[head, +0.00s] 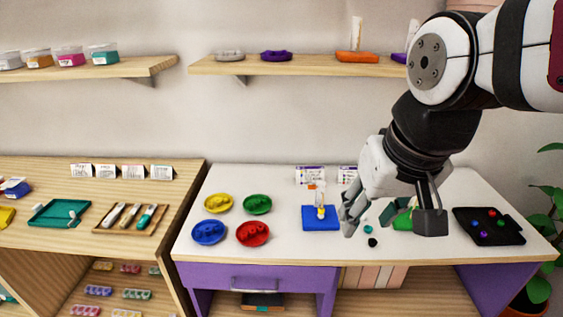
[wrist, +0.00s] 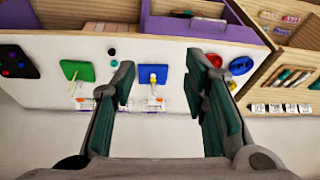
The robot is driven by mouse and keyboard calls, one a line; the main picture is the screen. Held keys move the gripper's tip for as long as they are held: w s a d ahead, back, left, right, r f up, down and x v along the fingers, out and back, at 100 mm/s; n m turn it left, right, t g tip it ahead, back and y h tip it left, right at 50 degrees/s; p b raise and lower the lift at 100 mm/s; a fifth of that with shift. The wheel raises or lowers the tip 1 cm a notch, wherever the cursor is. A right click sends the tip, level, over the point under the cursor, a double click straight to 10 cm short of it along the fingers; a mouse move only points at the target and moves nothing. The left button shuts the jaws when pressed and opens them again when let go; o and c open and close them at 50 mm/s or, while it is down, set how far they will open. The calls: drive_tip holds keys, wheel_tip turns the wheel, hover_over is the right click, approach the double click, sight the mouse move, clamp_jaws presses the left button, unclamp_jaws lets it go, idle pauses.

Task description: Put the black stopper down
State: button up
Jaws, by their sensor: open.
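A small black stopper (head: 373,242) rests on the white tabletop near its front edge, just in front of a teal bead (head: 368,229). The stopper (wrist: 112,51) and the teal bead (wrist: 114,63) also show in the wrist view, left of the fingers. My gripper (head: 391,222) is open above the table, its fingers wide apart with nothing between them. In the wrist view my gripper (wrist: 164,72) points toward the table, with the blue board (wrist: 145,77) seen beyond the gap. The stopper is apart from both fingers.
The blue board (head: 311,224) bears an upright peg with a yellow piece. A green board (head: 402,224) is partly hidden behind my gripper. A black tray (head: 466,224) with several beads is at right. Yellow (head: 218,203), green, blue and red dishes stand at left.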

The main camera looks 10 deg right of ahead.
drive_tip(key=s, duration=0.1)
drive_tip(key=s+a+n, duration=0.1)
drive_tip(key=s, duration=0.1)
drive_tip(key=s+n+t, duration=0.1)
drive_tip(key=shift+s+a+f, duration=0.15)
drive_tip(key=shift+s+a, duration=0.15)
drive_tip(key=shift+a, duration=0.1)
